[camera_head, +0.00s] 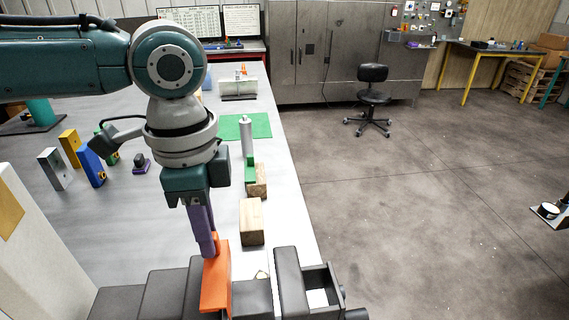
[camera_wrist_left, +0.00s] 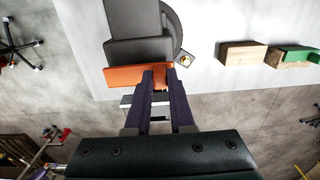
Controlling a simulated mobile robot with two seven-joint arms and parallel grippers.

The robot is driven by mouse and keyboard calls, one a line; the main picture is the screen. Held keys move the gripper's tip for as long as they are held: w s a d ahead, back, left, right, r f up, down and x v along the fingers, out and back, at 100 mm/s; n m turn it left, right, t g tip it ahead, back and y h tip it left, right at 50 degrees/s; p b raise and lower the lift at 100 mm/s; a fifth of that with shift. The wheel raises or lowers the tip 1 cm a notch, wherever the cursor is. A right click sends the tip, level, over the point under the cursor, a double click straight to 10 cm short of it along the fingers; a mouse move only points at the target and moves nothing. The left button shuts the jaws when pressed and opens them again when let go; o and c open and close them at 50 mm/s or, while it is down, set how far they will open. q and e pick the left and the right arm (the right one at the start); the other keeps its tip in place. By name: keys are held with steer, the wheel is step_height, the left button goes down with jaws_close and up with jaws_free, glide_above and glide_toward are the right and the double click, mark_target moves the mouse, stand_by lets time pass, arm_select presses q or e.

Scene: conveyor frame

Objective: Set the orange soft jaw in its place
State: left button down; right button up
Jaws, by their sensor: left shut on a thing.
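The orange soft jaw (camera_head: 216,285) stands at the bottom of the head view, among the dark grey blocks of a vise (camera_head: 165,295). My left gripper (camera_head: 208,248) points down and its purple fingers are shut on the jaw's upper part. In the left wrist view, the fingers (camera_wrist_left: 160,78) pinch the orange jaw (camera_wrist_left: 122,77), which lies along the edge of the dark vise body (camera_wrist_left: 135,50). I cannot tell whether the jaw touches the vise or is fully seated. My right gripper is not in view.
Wooden blocks (camera_head: 252,222) and a green part with a grey cylinder (camera_head: 247,135) stand along the table's right side. Yellow, blue and silver plates (camera_head: 55,170) stand at left. A green mat (camera_head: 258,126) lies farther back.

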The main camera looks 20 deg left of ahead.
arm_select(q)
steer(key=shift+f, duration=0.2)
steer(key=shift+f+b, duration=0.55)
steer(key=shift+f, duration=0.2)
steer(key=shift+f, duration=0.15)
steer(key=c, duration=0.7)
jaws_free()
step_height(320, 180, up, 10)
steer(key=shift+b, duration=0.65)
